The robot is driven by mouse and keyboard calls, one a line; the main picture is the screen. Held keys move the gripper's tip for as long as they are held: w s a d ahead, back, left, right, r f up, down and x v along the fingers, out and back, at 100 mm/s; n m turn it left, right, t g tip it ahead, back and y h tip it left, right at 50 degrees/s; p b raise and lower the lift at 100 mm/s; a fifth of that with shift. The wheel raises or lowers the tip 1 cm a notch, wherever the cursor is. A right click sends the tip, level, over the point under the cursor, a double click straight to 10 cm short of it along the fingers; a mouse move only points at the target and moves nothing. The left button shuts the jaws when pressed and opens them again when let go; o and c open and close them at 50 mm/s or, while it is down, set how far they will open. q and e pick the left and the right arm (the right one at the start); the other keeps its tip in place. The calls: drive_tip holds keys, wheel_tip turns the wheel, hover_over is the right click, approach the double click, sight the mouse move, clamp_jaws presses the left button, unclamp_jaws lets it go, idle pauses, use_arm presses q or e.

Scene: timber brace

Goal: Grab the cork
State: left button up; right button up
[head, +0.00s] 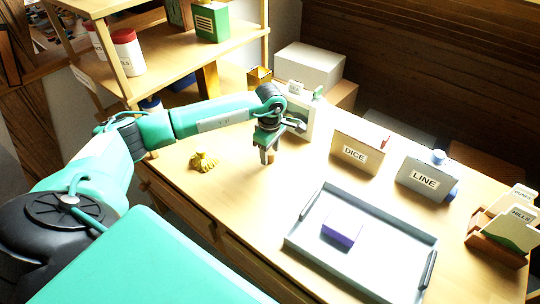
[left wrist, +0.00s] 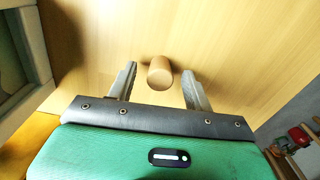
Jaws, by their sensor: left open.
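The cork (left wrist: 160,72) is a small tan cylinder on the wooden table, seen in the left wrist view between the two fingers of my left gripper (left wrist: 160,78). The fingers stand apart, with a gap on each side of the cork. In the head view my left gripper (head: 268,158) points down over the table, and I cannot make out the cork there. My right gripper is not in view.
A grey tray (head: 300,243) with a purple-sided box (head: 342,226) stands front right. Boxes marked DICE (head: 355,154) and LINE (head: 425,180) stand behind it. A yellow lumpy object (head: 204,162) lies left of the gripper. A shelf (head: 165,62) rises at the back left.

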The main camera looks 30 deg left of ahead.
use_arm(q)
drive_tip(key=c, duration=1)
drive_tip(key=shift+c, duration=0.2)
drive_tip(key=shift+r, duration=0.15)
